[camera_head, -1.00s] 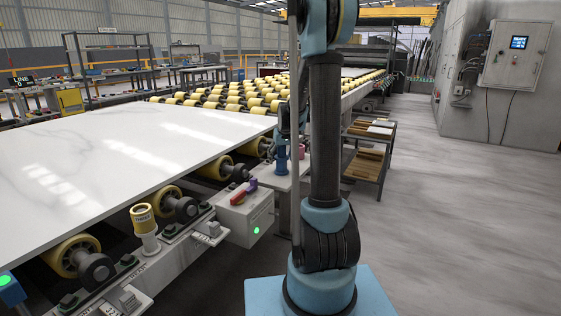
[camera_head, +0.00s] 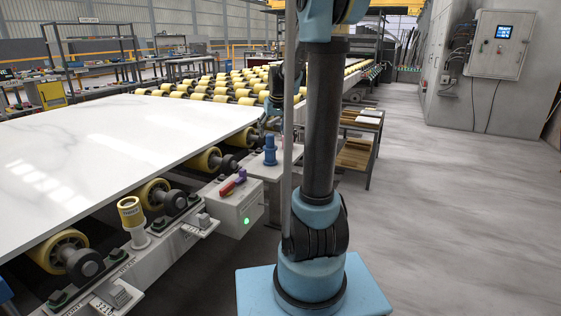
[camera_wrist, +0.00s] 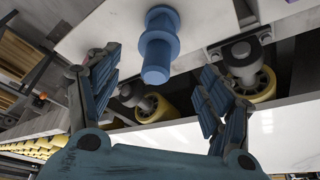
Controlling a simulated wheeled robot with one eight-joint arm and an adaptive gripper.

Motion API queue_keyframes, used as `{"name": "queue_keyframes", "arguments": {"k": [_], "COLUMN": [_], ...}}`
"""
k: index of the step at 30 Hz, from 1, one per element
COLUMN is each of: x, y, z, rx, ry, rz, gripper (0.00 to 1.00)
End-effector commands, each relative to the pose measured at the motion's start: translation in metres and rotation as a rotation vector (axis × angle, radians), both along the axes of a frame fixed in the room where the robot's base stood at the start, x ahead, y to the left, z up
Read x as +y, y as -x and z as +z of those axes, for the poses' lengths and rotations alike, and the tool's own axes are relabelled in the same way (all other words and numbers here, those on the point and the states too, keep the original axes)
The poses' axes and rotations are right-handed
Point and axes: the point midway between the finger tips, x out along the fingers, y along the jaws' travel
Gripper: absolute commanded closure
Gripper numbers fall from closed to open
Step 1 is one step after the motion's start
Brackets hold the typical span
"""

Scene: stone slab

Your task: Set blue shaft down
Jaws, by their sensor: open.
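The blue shaft (camera_head: 270,150) stands upright on the white ledge (camera_head: 263,170) beside the roller line. It also shows in the wrist view (camera_wrist: 158,47), with a wider collar partway along it. My gripper (camera_wrist: 160,78) is open, with one finger on each side of the picture and clear space between each finger and the shaft. In the head view my gripper (camera_head: 272,112) is small, dark and partly hidden by my arm, just above the shaft.
A large white slab (camera_head: 120,135) lies on yellow rollers to the left. A grey box (camera_head: 240,208) with a red and purple handle (camera_head: 233,183) and a yellow-topped post (camera_head: 130,212) stand nearby. A shelf rack (camera_head: 357,150) stands behind my arm. Floor at right is clear.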

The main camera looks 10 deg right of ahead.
Motion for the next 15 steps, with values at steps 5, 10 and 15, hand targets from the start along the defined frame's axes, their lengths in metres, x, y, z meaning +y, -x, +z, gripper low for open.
{"name": "queue_keyframes", "arguments": {"k": [5, 10, 15], "x": [0.001, 0.003, 0.003], "y": [0.05, 0.108, 0.165], "z": [0.003, 0.002, -0.006], "rx": [0.02, 0.046, 0.073], "ry": [0.002, 0.002, 0.004], "rz": [-0.01, -0.026, -0.042], "gripper": [0.27, 0.27, 0.27]}}
